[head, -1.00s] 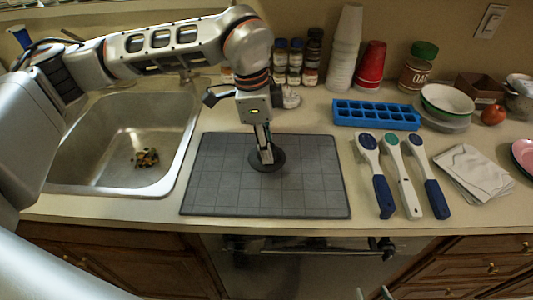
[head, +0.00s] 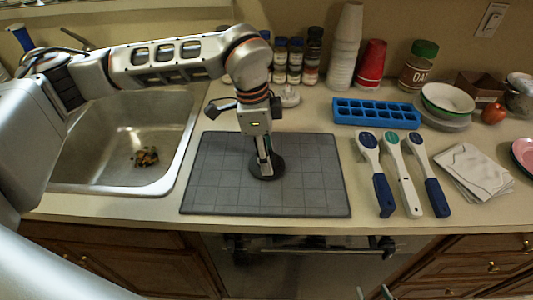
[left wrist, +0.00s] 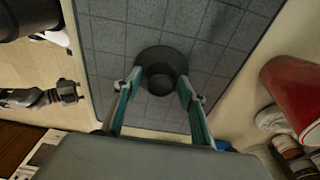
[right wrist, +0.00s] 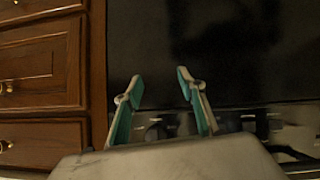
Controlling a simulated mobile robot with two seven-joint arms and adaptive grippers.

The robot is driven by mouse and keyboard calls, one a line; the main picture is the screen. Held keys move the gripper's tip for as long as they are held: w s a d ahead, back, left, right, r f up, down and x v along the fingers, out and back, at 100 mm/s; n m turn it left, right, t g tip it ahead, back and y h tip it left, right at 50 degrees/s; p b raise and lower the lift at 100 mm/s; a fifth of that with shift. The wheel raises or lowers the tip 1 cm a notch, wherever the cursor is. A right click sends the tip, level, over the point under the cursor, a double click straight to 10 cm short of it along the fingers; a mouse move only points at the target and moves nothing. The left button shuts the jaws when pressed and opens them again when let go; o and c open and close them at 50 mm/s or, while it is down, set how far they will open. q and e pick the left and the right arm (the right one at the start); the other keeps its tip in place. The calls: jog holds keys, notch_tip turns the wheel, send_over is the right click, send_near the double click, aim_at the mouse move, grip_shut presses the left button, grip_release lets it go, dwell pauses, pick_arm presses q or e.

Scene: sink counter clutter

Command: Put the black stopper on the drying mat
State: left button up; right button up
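In the left wrist view the stopper (left wrist: 160,57) shows as a dark disc with a raised knob. My left gripper (head: 264,168) points down over the stopper and hides part of it in the head view. Its fingers are apart, one on each side of the knob, and do not appear to grip it. My right gripper (right wrist: 160,85) is open and empty, in front of the counter, facing the dark appliance front. Its fingertips (head: 373,293) show at the bottom of the head view.
The sink (head: 125,125) with food scraps (head: 146,156) is left of the mat. Right of the mat lie several utensils (head: 377,180), a blue ice tray (head: 376,114) and napkins (head: 472,170). Spice jars (head: 295,62) and stacked cups (head: 346,45) stand behind.

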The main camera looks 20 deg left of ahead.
pick_arm(q)
jog(key=shift+r, duration=0.15)
notch_tip(320, 180, up, 12)
jog(key=a, duration=0.1)
jog(key=shift+s+a, duration=0.25)
jog(key=shift+a, duration=0.1)
jog(key=shift+s, duration=0.1)
